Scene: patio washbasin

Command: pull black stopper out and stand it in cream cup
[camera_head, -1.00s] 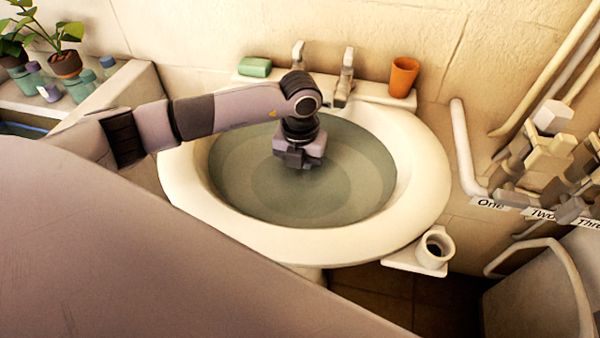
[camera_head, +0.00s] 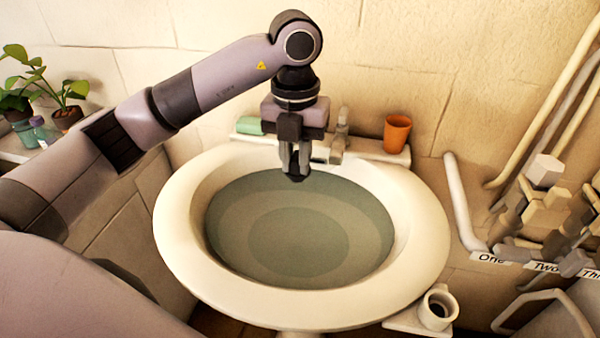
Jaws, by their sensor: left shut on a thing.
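My left gripper (camera_head: 295,162) points down above the back part of the water in the washbasin (camera_head: 180,225). Its fingers are shut on a small dark piece at their tips, which looks like the black stopper (camera_head: 297,178). The stopper is up clear of the water; its exact shape is hard to make out. The cream cup (camera_head: 437,308) stands upright on a small ledge at the basin's front right. Its inside looks dark and I see nothing standing in it. My right gripper is not in view.
Greenish water (camera_head: 300,240) fills the basin. At the back rim are a green soap bar (camera_head: 250,126), a tap (camera_head: 340,135) and an orange tumbler (camera_head: 397,132). Pipes and valves (camera_head: 545,210) with labels stand at the right. The space above the basin's front is free.

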